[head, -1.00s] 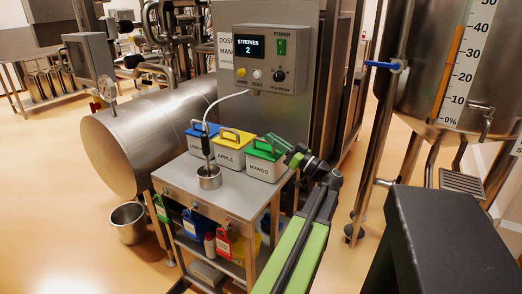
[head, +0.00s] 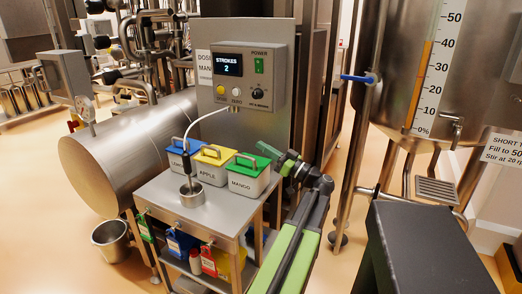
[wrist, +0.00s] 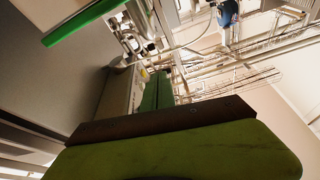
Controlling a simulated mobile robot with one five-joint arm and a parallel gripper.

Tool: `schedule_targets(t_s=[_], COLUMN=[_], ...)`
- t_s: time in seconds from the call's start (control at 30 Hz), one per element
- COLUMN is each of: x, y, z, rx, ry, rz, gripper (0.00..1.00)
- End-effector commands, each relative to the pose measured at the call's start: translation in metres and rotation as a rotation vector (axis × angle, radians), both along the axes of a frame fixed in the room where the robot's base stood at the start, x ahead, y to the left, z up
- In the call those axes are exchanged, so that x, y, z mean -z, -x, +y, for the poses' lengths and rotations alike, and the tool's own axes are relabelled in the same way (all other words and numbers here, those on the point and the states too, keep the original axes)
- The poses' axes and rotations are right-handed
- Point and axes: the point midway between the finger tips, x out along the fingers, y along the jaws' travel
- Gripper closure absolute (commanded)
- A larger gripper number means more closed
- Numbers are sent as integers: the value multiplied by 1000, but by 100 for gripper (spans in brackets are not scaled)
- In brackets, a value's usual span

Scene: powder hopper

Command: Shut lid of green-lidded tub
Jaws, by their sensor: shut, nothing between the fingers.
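The tub marked MANGO (head: 248,184) stands at the right end of the small steel table. Its green lid (head: 246,161) lies over the tub top with its handle up; I cannot tell whether it is fully down. My gripper (head: 270,151) is shut and empty, close to the lid's right rear side. I cannot tell whether it touches the lid. In the wrist view a green jaw with a dark pad fills the lower part, and a bright green bar (wrist: 85,20), perhaps the lid edge, crosses the upper left.
The blue-lidded tub (head: 179,163) and the yellow-lidded APPLE tub (head: 208,172) stand to the left. A metal cup-shaped weight (head: 191,193) is on the table's front. The control box (head: 248,72) is behind; the large tank (head: 440,80) is right.

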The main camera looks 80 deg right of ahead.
Motion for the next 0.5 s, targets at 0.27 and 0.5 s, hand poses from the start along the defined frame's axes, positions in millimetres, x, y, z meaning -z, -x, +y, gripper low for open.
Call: schedule_targets(t_s=[0.27, 0.5], x=[30, 35], y=[63, 83], z=[21, 28], rx=[10, 7], ry=[0, 0], rz=[0, -1], gripper=[100, 100])
